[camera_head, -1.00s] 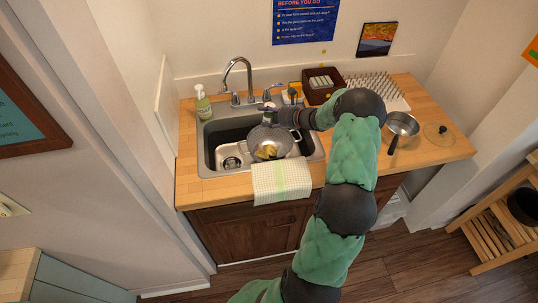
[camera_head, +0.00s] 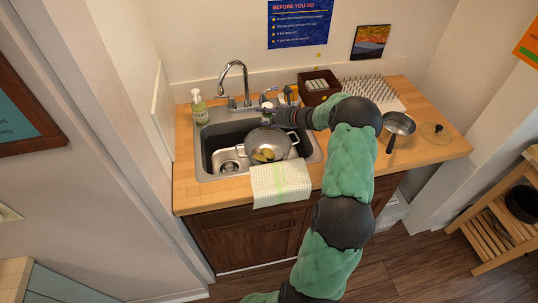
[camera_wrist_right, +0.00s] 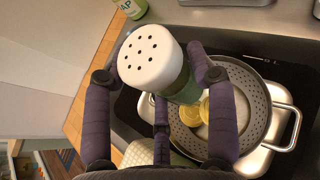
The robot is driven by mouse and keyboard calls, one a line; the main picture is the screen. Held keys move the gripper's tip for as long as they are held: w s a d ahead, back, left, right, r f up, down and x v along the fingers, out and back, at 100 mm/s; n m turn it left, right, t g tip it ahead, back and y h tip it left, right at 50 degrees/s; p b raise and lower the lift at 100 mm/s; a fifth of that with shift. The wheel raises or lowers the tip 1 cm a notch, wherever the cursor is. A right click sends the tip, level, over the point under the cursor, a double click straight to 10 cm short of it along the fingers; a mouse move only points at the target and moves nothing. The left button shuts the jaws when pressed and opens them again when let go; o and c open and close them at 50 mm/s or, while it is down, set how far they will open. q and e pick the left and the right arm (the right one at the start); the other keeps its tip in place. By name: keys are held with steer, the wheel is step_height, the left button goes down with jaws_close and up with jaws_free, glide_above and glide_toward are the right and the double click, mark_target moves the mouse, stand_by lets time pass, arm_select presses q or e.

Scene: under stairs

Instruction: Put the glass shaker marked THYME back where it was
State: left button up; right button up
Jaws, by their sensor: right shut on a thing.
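The glass shaker (camera_wrist_right: 150,58) has a white cap with several dark holes and a green-looking body. No THYME lettering is legible. My right gripper (camera_wrist_right: 155,62) is shut on it, with purple padded fingers on both sides. In the head view the small white-capped shaker (camera_head: 267,111) is at the end of my right arm, over the back part of the sink, just behind the colander. In the wrist view the shaker covers part of the colander. My left gripper is in neither view.
The metal colander (camera_head: 268,137) with yellowish pieces (camera_head: 264,155) sits in the sink (camera_head: 208,158). The faucet (camera_head: 234,66), soap bottle (camera_head: 198,107), brown caddy (camera_head: 318,86) and spiked drying rack (camera_head: 375,91) stand behind. The left counter is clear.

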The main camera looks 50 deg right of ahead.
steer(key=s+d+r+m+h+b, duration=0.2)
steer(key=s, duration=0.8)
steer(key=s+d+r+m+g+h+b, duration=0.1)
steer(key=s+d+m+h+b, duration=0.15)
steer(key=s, duration=0.65)
steer(key=s+d+r+m+h+b, duration=0.2)
steer(key=s, duration=0.8)
steer(key=shift+n, duration=0.25)
steer(key=w+d+f+b, duration=0.1)
steer(key=d+f, duration=0.2)
steer(key=d, duration=0.1)
steer(key=w+d+f+b, duration=0.1)
steer(key=w+d+f, duration=0.1)
steer(key=d+f, duration=0.1)
steer(key=w+d+f+b, duration=0.1)
steer(key=w+d+f, duration=0.1)
steer(key=d, duration=0.3)
steer(key=shift+d+f+b, duration=0.1)
steer(key=shift+f+b, duration=0.3)
steer(key=shift+f, duration=0.05)
steer(key=shift+w+d+f, duration=0.15)
steer(key=shift+d+f, duration=0.25)
steer(key=shift+f, duration=0.15)
steer(key=shift+f+b, duration=0.55)
steer(key=shift+f, duration=0.8)
